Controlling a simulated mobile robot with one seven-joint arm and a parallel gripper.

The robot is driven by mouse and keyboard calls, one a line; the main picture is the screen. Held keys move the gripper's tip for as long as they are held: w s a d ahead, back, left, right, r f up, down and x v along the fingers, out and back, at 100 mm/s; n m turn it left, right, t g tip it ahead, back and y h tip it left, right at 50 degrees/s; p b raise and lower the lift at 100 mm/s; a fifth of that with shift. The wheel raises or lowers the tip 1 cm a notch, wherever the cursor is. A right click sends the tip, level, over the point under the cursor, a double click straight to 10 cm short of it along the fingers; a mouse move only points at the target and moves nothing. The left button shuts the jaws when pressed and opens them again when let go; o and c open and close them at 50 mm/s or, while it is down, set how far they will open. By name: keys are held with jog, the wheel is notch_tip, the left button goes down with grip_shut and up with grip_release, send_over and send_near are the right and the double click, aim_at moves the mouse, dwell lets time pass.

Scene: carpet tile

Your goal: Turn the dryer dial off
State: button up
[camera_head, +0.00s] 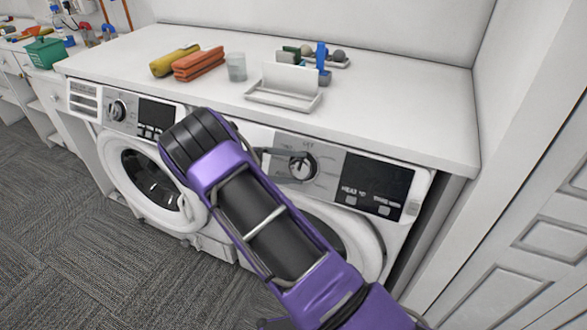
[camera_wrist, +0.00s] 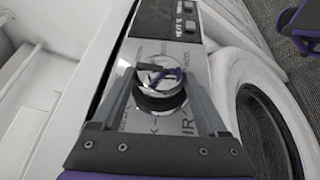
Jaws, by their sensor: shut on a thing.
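The dryer (camera_head: 345,215) is the white front-loading machine on the right under the counter. Its round silver dial (camera_head: 303,168) is on the upper panel, left of a dark display (camera_head: 370,185). The dial also shows in the wrist view (camera_wrist: 161,82), with a dark base ring and printed markings around it. My gripper (camera_wrist: 158,88) has one finger on each side of the dial and is shut on it. In the head view my gripper reaches the dial from the left, and my purple arm hides part of the panel and door.
A second white machine (camera_head: 145,165) with its own dial (camera_head: 118,110) stands to the left. On the counter (camera_head: 400,105) are yellow and orange items (camera_head: 197,63), a glass (camera_head: 236,67) and a white tray (camera_head: 284,98). A white panelled cabinet (camera_head: 535,235) stands close on the right.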

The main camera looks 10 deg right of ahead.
jog(key=shift+n+t+h, duration=0.3)
jog(key=shift+n+h, duration=0.2)
jog(key=o, duration=1.3)
jog(key=shift+f, duration=0.1)
jog(key=shift+c, duration=0.2)
jog(key=shift+a, duration=0.2)
